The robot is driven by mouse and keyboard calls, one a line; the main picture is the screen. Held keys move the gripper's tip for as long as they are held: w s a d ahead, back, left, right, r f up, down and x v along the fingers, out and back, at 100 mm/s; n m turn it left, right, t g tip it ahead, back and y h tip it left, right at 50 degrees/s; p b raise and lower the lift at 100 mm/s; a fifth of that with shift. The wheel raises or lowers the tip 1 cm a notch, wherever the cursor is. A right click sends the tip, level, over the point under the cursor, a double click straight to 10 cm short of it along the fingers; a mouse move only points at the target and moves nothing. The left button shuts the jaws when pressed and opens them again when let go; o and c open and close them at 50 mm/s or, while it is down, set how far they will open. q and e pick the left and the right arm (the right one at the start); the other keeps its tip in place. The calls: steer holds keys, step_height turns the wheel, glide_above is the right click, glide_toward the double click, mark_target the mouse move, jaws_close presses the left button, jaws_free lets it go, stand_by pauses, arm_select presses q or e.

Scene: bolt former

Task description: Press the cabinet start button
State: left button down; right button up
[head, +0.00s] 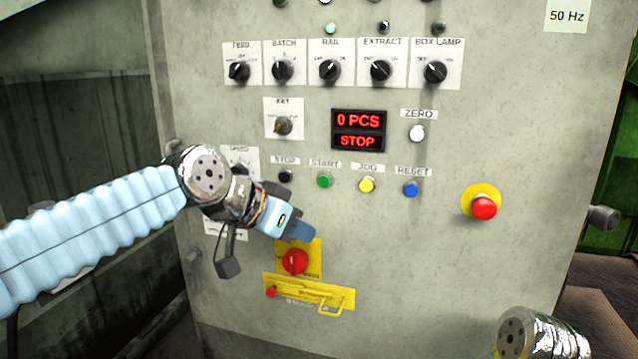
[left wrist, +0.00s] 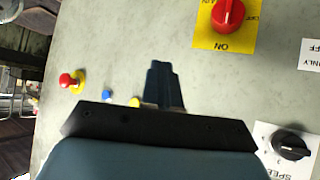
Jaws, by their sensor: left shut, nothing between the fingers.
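The green start button (head: 324,181) sits under the START label on the grey cabinet front (head: 420,280), between the black stop button (head: 285,176) and the yellow jog button (head: 367,185). The display (head: 358,131) reads 0 PCS and STOP. My left gripper (head: 304,232) is shut and empty, below and slightly left of the start button in the head view. In the left wrist view its closed fingers (left wrist: 164,86) point at the panel, and the green button is not visible there. My right gripper is not in view.
A red rotary switch (head: 295,262) on a yellow plate and a yellow latch (head: 310,294) lie just below my left gripper. The blue reset button (head: 410,189) and red emergency stop (head: 484,208) are to the right. Selector knobs (head: 331,70) line the top.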

mark_target(324, 181)
arm_select(q)
steer(key=shift+m, duration=0.5)
steer(key=r, duration=0.1)
steer(key=s+r, duration=0.1)
steer(key=r, duration=0.1)
steer(key=s+r, duration=0.1)
steer(key=r, duration=0.1)
steer(key=shift+s+a+r, duration=0.15)
steer(key=shift+s+a, duration=0.05)
steer(key=shift+a, duration=0.1)
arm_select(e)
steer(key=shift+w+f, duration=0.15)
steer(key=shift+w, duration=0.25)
